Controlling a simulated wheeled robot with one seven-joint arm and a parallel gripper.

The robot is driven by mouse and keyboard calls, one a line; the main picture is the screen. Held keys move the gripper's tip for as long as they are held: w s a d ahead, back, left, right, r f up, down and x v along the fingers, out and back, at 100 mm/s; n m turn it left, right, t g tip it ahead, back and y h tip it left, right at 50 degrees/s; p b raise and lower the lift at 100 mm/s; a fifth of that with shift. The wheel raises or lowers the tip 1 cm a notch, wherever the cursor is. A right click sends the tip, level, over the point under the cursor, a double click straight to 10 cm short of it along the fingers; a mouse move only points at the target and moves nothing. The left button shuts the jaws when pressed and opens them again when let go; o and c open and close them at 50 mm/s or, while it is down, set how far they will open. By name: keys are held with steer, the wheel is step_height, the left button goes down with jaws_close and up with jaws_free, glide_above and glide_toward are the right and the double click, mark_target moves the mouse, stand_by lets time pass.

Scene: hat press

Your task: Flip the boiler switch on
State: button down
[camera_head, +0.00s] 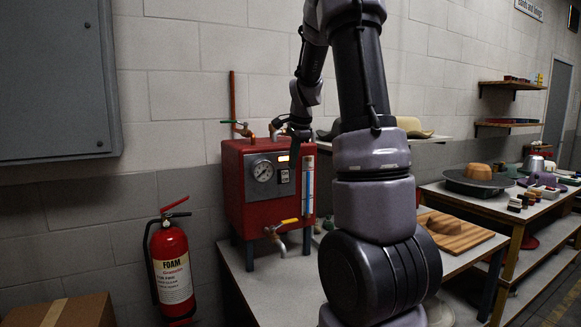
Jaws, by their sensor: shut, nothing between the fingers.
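The red boiler (265,215) stands on legs on the grey table against the wall. My gripper (296,154) is shut and empty at the upper right front of the boiler, close to the panel. Whether it touches anything is unclear.
A brass tap (277,237) sticks out below the boiler, and pipe fittings (243,130) rise from its top. A fire extinguisher (172,262) stands left. A wooden board (462,236) and a workbench with hat blocks (478,176) are right. My arm hides the middle.

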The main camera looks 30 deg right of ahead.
steer(key=w+v, duration=0.1)
steer(key=v, duration=0.7)
steer(key=shift+w+r, duration=0.25)
steer(key=shift+r, duration=0.15)
steer(key=s+a+n+t, duration=0.1)
steer(key=s+a+n, duration=0.3)
steer(key=s, duration=0.4)
steer(key=s+a+n+t+y, duration=0.1)
steer(key=s+a+n, duration=0.4)
steer(key=s+a, duration=0.2)
steer(key=s+a+r+n+t, duration=0.1)
steer(key=s+a+n, duration=0.3)
steer(key=s, duration=0.7)
steer(key=shift+s+a+n+y, duration=0.3)
steer(key=shift+a+y, duration=0.1)
steer(key=shift+a, duration=0.45)
